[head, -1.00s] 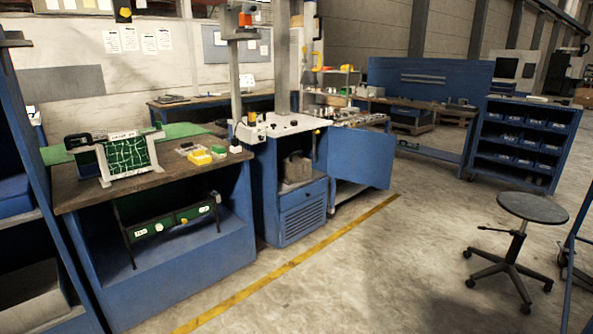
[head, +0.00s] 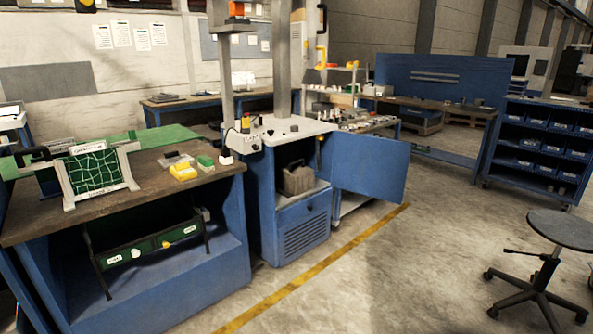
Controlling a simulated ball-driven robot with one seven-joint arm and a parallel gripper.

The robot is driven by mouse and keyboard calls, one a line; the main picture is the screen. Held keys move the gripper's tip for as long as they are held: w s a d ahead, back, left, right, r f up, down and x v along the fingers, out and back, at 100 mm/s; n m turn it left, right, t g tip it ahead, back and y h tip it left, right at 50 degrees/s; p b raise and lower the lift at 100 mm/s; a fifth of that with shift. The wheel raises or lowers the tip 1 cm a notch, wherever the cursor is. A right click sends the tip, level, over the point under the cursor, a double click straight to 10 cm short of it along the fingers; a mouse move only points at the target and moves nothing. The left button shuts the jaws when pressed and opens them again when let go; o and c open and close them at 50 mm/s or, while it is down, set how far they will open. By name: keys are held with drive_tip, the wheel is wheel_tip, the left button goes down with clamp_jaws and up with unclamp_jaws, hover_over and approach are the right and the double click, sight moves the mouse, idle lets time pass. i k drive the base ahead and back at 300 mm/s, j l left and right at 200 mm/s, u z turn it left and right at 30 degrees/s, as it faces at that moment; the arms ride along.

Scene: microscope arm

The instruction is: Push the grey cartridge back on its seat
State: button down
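A grey block with a handle-like top (head: 298,179) sits inside the open compartment of the blue cabinet (head: 300,235), below its pale top. It may be the grey cartridge, but I cannot tell at this distance. I cannot make out a seat or whether the block is out of place. The cabinet's blue door (head: 370,172) stands open to the right. My gripper is not in view.
A workbench (head: 160,185) with a green panel in a frame (head: 95,170) and small yellow and green blocks stands left. A black stool (head: 548,255) is at right. The concrete floor (head: 400,280) between is clear, with a yellow line (head: 290,287).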

sight(296, 178)
drive_tip(key=i, duration=1.85)
drive_tip(key=i+u, duration=0.1)
drive_tip(key=i, duration=0.8)
drive_tip(key=i+l, duration=0.15)
drive_tip(key=i, duration=0.8)
drive_tip(key=i+l, duration=0.1)
drive_tip(key=i, duration=0.8)
drive_tip(key=j+u, duration=0.05)
